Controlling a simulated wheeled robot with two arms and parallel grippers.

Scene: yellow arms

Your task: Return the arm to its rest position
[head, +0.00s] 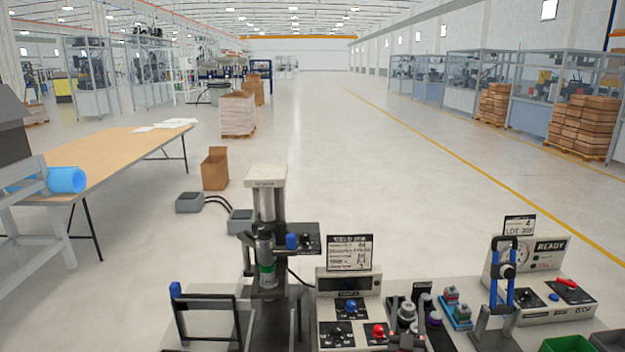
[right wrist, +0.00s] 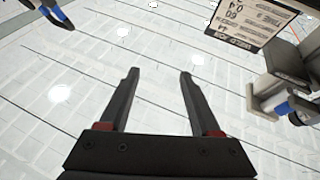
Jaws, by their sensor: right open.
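My right gripper shows in the right wrist view (right wrist: 159,76) with its two dark fingers apart and nothing between them. It points up toward the white ceiling. In the head view what seems to be the same gripper (head: 408,338) is low at the bottom edge, among the bench fixtures, partly hidden and hard to make out. My left gripper is not in view.
A press (head: 266,205) stands beside a control box (head: 348,285) with a sign (head: 349,253). The sign also shows in the right wrist view (right wrist: 250,20). A blue-handled clamp (head: 508,270) and READY box (head: 545,262) stand right. Open floor lies beyond.

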